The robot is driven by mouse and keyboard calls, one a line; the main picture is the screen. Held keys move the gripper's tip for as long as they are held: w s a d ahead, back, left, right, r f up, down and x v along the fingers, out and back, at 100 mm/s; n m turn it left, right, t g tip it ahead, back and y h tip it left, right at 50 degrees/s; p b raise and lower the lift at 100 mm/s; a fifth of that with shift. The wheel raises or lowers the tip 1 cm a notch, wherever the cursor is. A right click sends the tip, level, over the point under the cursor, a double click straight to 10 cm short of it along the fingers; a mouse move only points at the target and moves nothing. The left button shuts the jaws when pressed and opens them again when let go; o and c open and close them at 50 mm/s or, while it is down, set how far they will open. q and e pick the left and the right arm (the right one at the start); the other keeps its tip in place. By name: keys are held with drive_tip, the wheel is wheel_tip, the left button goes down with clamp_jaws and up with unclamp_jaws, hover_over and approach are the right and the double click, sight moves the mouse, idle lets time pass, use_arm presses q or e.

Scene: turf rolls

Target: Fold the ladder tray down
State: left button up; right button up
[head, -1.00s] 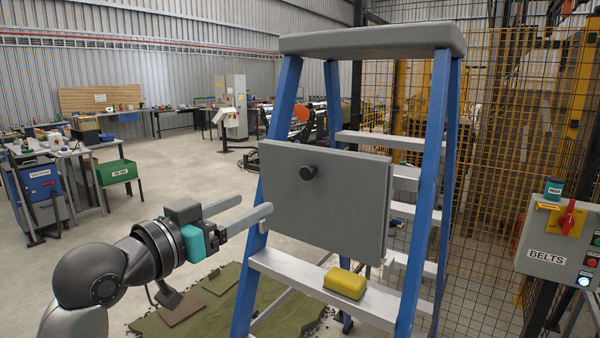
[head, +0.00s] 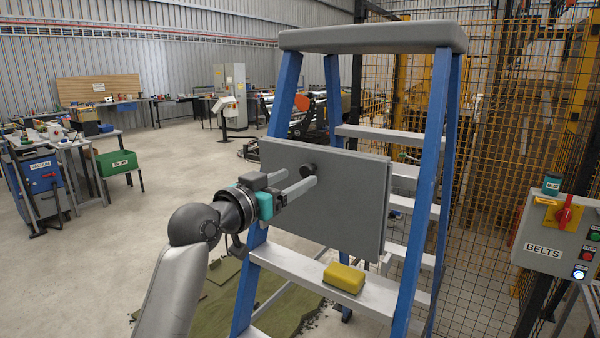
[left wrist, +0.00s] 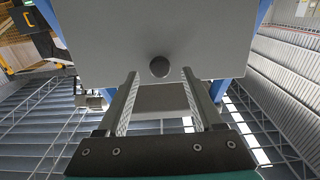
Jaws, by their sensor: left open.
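The ladder (head: 428,190) has blue rails, pale steps and a grey top. Its grey tray (head: 350,205) stands folded up, nearly upright, between the front rails. A dark round knob (head: 308,170) sticks out of the tray near its upper left; the knob also shows in the left wrist view (left wrist: 160,67). My left gripper (head: 301,180) is open in front of the tray, its fingertips close to the knob. In the left wrist view the two fingers (left wrist: 158,78) lie either side of the knob's position, with a gap between them. I cannot tell whether they touch it. My right gripper is not in view.
A yellow block (head: 344,278) lies on the ladder step below the tray. A grey BELTS control box (head: 550,245) stands at the right, by the mesh fence (head: 490,180). Green turf (head: 215,300) lies on the floor at the ladder's foot. Open floor lies to the left.

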use_arm(q)
drive_tip(key=shift+x, duration=1.45)
clamp_jaws()
idle(0.5)
